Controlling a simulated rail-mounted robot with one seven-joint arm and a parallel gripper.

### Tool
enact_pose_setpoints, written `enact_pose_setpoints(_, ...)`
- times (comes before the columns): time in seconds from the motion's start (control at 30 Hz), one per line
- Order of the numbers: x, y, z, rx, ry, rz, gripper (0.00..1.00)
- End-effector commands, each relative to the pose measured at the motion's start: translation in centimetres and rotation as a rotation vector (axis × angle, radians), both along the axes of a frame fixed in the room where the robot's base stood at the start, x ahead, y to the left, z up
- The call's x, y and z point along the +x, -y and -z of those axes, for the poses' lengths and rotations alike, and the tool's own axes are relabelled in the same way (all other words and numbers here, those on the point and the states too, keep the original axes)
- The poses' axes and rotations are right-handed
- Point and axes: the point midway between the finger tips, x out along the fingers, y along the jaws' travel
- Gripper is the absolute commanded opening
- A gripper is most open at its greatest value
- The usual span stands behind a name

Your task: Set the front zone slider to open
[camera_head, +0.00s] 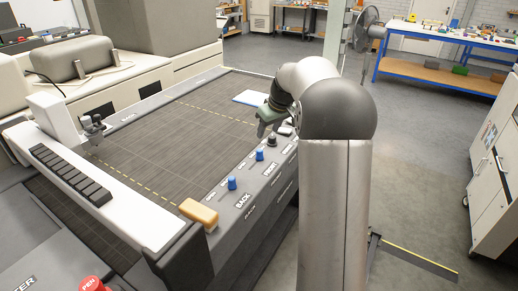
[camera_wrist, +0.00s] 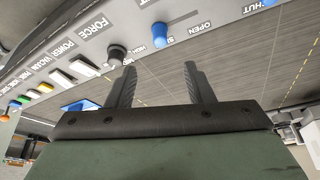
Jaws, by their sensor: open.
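The front zone slider is a blue knob (camera_head: 258,155) on the grey control panel (camera_head: 223,213), beside the FRONT label in the head view. In the wrist view the same blue knob (camera_wrist: 162,33) stands at a partly hidden label beginning with S, with OPEN printed to its right. A second blue knob (camera_head: 232,183) sits by the BACK label. My gripper (camera_wrist: 160,68) is open, with nothing between its fingers. In the wrist view its fingertips point toward the panel, short of the front slider. In the head view my gripper (camera_head: 268,120) is over the panel's far end, beyond the slider.
A black FORCE knob (camera_wrist: 117,52) sits close to the left finger in the wrist view. Several coloured buttons (camera_wrist: 30,95) line the panel beyond it. A tan block (camera_head: 199,213) stands at the panel's near end. The dark slatted bed (camera_head: 165,135) is mostly clear.

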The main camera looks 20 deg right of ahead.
Motion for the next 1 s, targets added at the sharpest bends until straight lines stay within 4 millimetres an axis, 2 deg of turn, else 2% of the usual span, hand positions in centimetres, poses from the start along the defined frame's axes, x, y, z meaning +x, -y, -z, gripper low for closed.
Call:
enact_pose_setpoints(0.3, 2.6, -0.7, 6.5, 0.002, -0.005, -0.001, 0.47)
enact_pose_setpoints(0.5, 3.9, -0.9, 9.7, 0.002, -0.002, 0.000, 0.47)
enact_pose_setpoints(0.7, 4.7, -1.1, 11.4, 0.000, 0.000, 0.000, 0.47)
enact_pose_setpoints(1.0, 4.8, -1.1, 11.8, -0.001, 0.001, 0.000, 0.47)
